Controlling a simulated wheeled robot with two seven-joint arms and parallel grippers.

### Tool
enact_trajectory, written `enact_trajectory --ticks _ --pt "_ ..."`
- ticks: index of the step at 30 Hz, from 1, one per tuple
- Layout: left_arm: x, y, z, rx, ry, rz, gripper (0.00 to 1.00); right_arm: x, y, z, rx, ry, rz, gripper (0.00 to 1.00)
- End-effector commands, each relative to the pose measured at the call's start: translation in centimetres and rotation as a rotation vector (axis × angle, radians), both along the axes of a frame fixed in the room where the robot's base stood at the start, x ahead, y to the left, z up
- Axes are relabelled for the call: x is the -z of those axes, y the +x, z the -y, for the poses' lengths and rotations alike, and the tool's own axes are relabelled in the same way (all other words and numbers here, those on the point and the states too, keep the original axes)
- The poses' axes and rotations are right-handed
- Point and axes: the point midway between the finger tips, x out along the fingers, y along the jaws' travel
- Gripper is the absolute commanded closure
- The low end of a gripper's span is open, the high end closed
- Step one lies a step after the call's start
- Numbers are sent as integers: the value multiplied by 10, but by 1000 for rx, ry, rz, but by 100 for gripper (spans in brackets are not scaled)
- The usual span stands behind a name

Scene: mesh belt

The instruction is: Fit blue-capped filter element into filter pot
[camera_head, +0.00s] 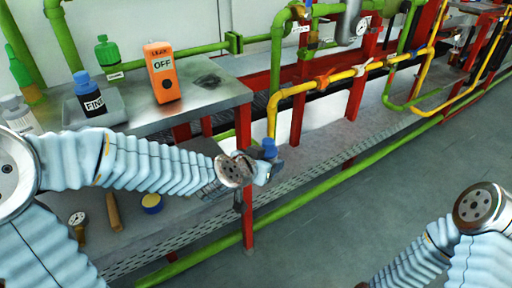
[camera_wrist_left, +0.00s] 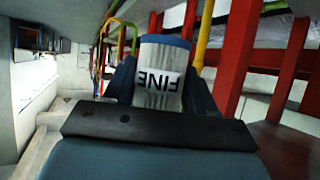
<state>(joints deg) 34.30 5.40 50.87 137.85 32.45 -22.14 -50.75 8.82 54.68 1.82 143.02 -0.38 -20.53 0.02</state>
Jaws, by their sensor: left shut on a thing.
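My left gripper (camera_head: 268,168) is shut on a blue-capped filter element (camera_head: 269,148), out past the corner of the grey bench. In the left wrist view the element (camera_wrist_left: 158,82) is a white cylinder marked FINE, its lettering upside down, with a blue band at its top edge. It sits between the two dark fingers of the left gripper (camera_wrist_left: 160,92). Another blue-capped piece marked FINE (camera_head: 91,94) stands in a grey tray on the bench. I cannot pick out the filter pot with certainty. My right arm shows at the lower right; its gripper is out of the picture.
A yellow pipe (camera_head: 315,84), green pipes and red posts (camera_head: 299,110) are close by. Open floor lies to the right.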

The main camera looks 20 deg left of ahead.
Motion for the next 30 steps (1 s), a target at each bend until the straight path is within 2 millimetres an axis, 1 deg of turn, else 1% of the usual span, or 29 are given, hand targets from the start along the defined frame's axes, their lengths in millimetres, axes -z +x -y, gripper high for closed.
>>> enact_trajectory --ticks 1,8,14,23,24,25,26,27,30 --pt "9 -1 7 5 -2 -7 77 0 0 0 0 0 0 51" --pt "44 3 31 8 0 -6 77 0 0 0 0 0 0 51" --pt "79 6 55 11 1 -7 77 0 0 0 0 0 0 51" --pt "75 7 54 10 6 4 77 0 0 0 0 0 0 51" --pt "90 7 53 6 4 0 77 13 0 0 0 0 1 51" --pt "98 7 52 5 3 -1 77 21 0 1 2 -1 1 51" --pt "102 7 52 5 3 -1 77 26 0 1 3 -2 1 56" --pt "108 7 52 5 2 0 77 32 0 1 4 -3 0 57" --pt "119 7 52 5 2 0 77 43 0 2 7 -4 1 57"
